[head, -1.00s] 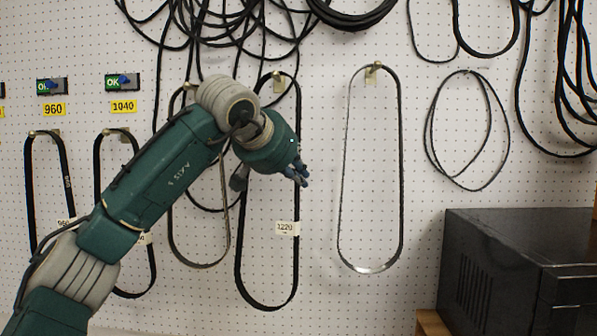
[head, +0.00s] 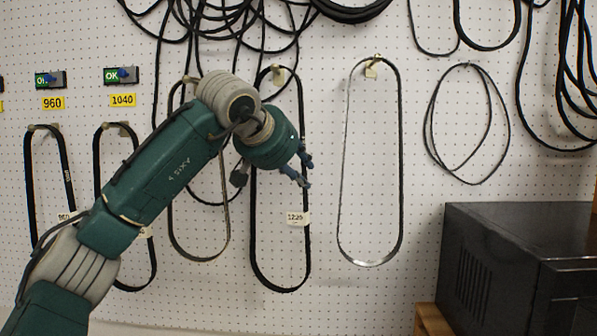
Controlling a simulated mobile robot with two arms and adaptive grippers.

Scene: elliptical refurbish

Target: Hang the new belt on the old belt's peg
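A black belt with a white tag reading about 1220 (head: 308,250) hangs as a long loop in the middle of the pegboard. Its top passes over a brass-coloured peg (head: 278,76). My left gripper (head: 305,171) is in front of the belt's right strand. Its fingertips look spread apart, and the strand runs close by or between them; I cannot tell whether they touch. My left wrist hides part of the left strand. A thin, shiny-edged belt (head: 401,170) hangs on the peg (head: 371,68) to the right. My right gripper is not in view.
Belts hang at the left under the yellow 960 label (head: 53,103) and the yellow 1040 label (head: 123,100). Another belt (head: 226,225) hangs just left of the tagged one. Bundled black cords hang above. A black box (head: 490,280) stands at the lower right.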

